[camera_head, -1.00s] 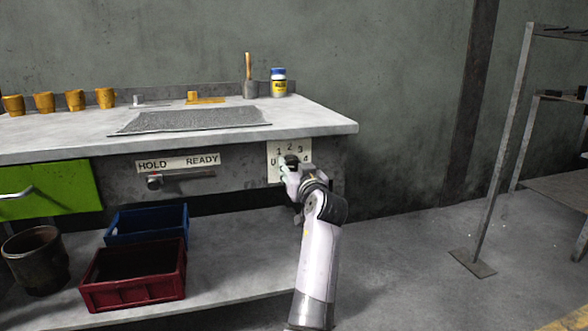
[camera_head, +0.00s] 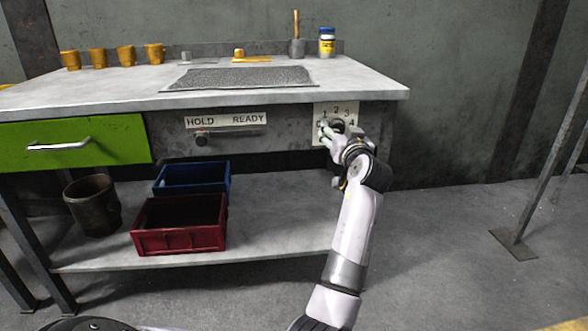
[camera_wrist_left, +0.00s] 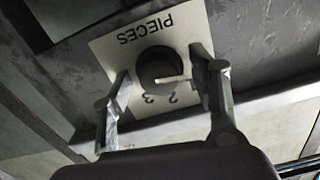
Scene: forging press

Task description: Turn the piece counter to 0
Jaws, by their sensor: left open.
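The piece counter is a white plate (camera_head: 320,110) on the right end of the bench front, with digits around a dark round knob (camera_wrist_left: 160,68). In the left wrist view the plate (camera_wrist_left: 187,22) appears upside down and reads PIECES, with 2 and 3 visible below the knob. In the head view the gripper (camera_head: 330,132) covers part of the plate. My right gripper is out of view.
Left of the counter is a HOLD/READY lever (camera_head: 228,133), then a green drawer (camera_head: 75,141). The benchtop (camera_head: 370,88) overhangs above. A red crate (camera_head: 180,240), a blue crate (camera_head: 192,178) and a dark bucket (camera_head: 93,207) stand on the lower shelf. Open floor lies right.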

